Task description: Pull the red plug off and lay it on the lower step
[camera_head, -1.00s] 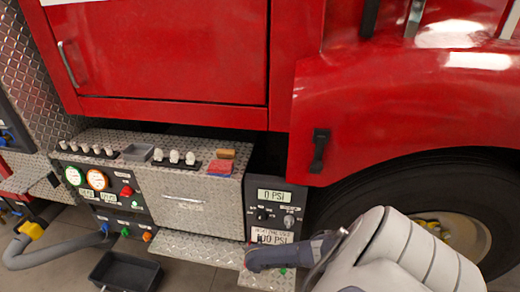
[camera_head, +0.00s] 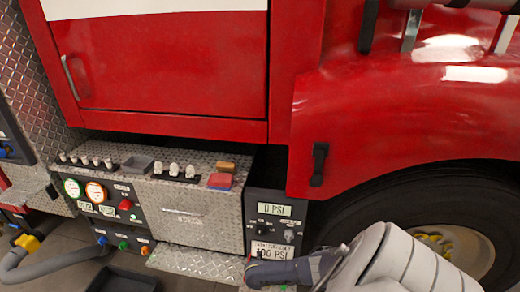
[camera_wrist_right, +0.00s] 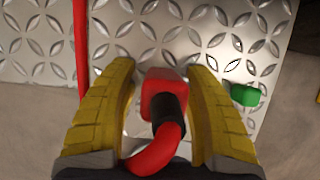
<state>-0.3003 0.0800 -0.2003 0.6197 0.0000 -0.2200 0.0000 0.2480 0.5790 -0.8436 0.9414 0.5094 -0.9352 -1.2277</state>
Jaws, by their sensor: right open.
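In the right wrist view a red plug (camera_wrist_right: 163,88) with a black collar and a curved red cable sits between my right gripper's (camera_wrist_right: 162,85) two yellow fingers. The fingers are open, one on each side, with a visible gap to the left of the plug. Whether the plug is seated in something is hidden. Silver diamond plate lies behind it. In the head view my right gripper (camera_head: 254,274) is at the bottom, below the right gauge panel, and hides the plug. The diamond-plate lower step (camera_head: 197,263) runs to its left. My left gripper is not in view.
A green part (camera_wrist_right: 245,95) is just right of the right finger. A red line (camera_wrist_right: 80,45) runs down at the left. In the head view a panel (camera_head: 276,220) with "0 PSI" stands above my gripper, and the wheel (camera_head: 415,210) is to the right.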

